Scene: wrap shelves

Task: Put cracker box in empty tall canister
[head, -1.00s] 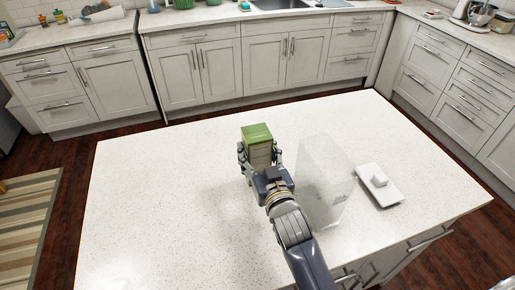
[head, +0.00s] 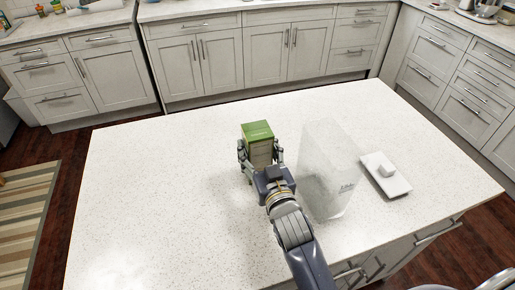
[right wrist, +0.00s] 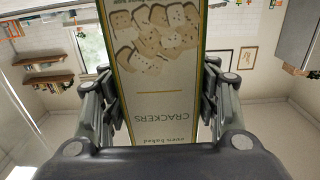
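The cracker box (head: 257,131), with a green top, is upright between the fingers of my right gripper (head: 260,152), which is shut on it. In the right wrist view the box (right wrist: 160,75) fills the space between the fingers, its crackers picture and upside-down lettering facing the camera. A tall clear canister (head: 328,165) stands on the counter to the right of the box, apart from it; it looks empty and lidless. A white lid (head: 392,182) with a square knob lies right of the canister. My left gripper is not in view.
The white island counter (head: 160,200) is bare to the left of and behind the box. The canister stands close to the right of my right arm. Grey cabinets (head: 200,70) line the walls beyond a floor gap.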

